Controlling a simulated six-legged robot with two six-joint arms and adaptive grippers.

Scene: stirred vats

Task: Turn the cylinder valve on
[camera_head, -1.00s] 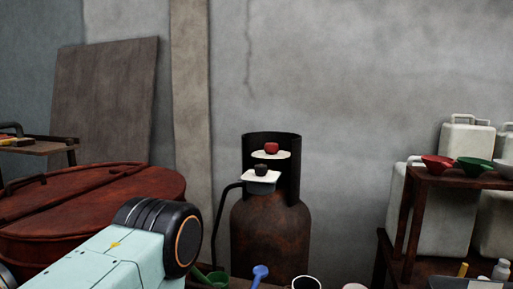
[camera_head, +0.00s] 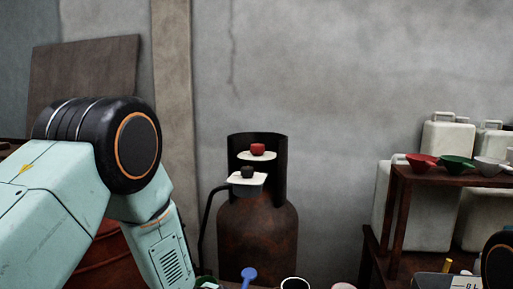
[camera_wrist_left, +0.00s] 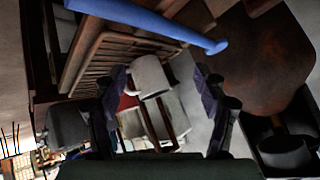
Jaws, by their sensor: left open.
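A red knob (camera_head: 257,149) sits over a white plate at the upper part of the collar. A black knob (camera_head: 247,171) sits over a second white plate lower down, in front. My left arm is at the left of the head view, apart from the cylinder; its gripper is out of that view. In the left wrist view my left gripper (camera_wrist_left: 161,78) has its fingers spread. A pale rounded object shows between them, with no visible grip on it.
A black hose (camera_head: 204,225) curves down left of the cylinder. A blue-handled tool (camera_head: 249,274) and a white cup (camera_head: 295,284) are at the bottom. A shelf (camera_head: 440,177) with red, green and white bowls stands right, before white canisters (camera_head: 448,140).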

